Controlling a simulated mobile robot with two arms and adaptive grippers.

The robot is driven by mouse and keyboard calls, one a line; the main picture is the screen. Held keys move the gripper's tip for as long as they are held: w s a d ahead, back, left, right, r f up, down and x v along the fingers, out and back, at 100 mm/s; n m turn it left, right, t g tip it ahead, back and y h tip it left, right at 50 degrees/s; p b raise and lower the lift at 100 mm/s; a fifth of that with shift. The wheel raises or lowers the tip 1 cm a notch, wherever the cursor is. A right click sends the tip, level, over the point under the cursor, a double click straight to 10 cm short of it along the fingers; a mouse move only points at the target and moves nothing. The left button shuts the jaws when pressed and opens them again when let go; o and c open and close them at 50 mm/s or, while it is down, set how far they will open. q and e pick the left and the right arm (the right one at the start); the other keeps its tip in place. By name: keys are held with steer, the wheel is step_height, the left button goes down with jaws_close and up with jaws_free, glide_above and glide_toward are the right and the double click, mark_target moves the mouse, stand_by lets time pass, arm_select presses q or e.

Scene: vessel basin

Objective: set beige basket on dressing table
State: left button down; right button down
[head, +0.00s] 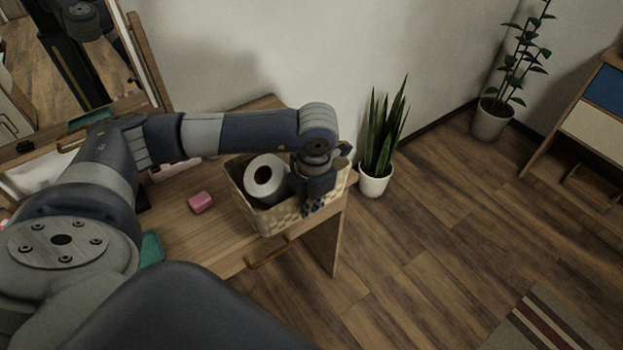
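The beige basket (272,221) is on the right end of the wooden dressing table (222,232), close to its front right corner. A white roll (265,180) sits inside the basket. My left arm reaches across the table from the left. My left gripper (318,208) points down at the basket's right side, overlapping its rim and inside. Its fingertips are hidden, so I cannot tell whether they grip the basket. My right gripper is not in view.
A pink block (201,202) lies on the table left of the basket. A mirror (75,60) stands at the back left. A potted snake plant (378,165) stands close to the table's right side. The wooden floor (430,250) on the right is mostly clear.

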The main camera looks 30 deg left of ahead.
arm_select(q)
steer(key=w+a, duration=0.1)
steer(key=w, duration=0.1)
steer(key=w+a+p, duration=0.1)
steer(key=w, duration=0.2)
steer(key=w+a, duration=0.2)
steer(key=w, duration=0.1)
steer(key=shift+w+f, duration=0.2)
steer(key=shift+f, duration=0.15)
step_height(320, 180, down, 3)
steer(key=shift+d+f+p, duration=0.1)
steer(key=shift+p, duration=0.6)
steer(key=shift+f, duration=0.2)
steer(key=shift+f, duration=0.2)
steer(key=c, duration=1.8)
jaws_free()
steer(key=shift+s, duration=0.1)
